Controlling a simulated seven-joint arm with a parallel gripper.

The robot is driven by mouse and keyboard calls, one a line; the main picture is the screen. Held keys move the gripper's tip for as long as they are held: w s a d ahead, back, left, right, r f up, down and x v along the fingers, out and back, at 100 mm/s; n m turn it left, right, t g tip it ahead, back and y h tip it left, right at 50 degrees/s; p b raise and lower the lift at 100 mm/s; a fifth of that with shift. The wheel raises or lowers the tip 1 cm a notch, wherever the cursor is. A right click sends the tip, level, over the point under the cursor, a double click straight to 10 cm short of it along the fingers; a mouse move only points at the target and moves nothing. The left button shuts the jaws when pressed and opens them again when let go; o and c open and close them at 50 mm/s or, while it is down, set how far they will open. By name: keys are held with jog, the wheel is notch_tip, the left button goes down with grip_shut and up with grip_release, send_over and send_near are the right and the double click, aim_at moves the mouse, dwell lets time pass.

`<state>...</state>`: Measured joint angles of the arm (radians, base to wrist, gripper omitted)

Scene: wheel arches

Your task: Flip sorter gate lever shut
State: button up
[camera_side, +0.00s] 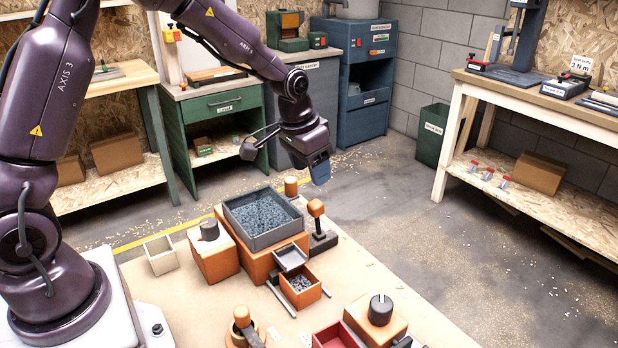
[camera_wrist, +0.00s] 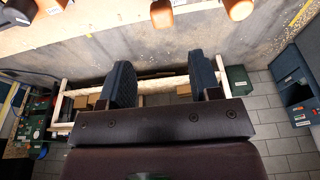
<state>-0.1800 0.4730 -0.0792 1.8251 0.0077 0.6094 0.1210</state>
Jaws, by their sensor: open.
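The orange-knobbed lever (camera_side: 316,208) stands upright on a dark base at the right side of the sorter. I take it as the gate lever; no label on it is readable. The sorter has a grey tray (camera_side: 262,218) full of small metal parts on an orange block. A grey chute (camera_side: 290,258) slopes to a small orange bin (camera_side: 301,290) holding some parts. My gripper (camera_side: 320,172) is above and behind the lever, apart from it, empty. In the wrist view my gripper (camera_wrist: 162,68) shows two dark blue fingers spread apart, with nothing between them.
Other knobs stand nearby: an orange one (camera_side: 291,187) behind the tray, a grey one (camera_side: 209,229) to the left, another grey one (camera_side: 380,309) at front right. An open pale box (camera_side: 161,255) sits at left.

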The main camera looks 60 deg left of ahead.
aim_at(313, 204)
jog(key=f+g, duration=0.1)
jog(key=f, duration=0.2)
jog(key=w+f+g, duration=0.1)
jog(key=f, duration=0.3)
jog(key=w+f, duration=0.1)
jog(key=f, duration=0.3)
jog(key=shift+a+f+g, duration=0.15)
jog(key=shift+a+g, duration=0.05)
jog(key=shift+g, duration=0.2)
grip_shut()
jog(key=shift+s+f+t, duration=0.1)
jog(key=shift+s+t, duration=0.3)
jog(key=shift+t, duration=0.4)
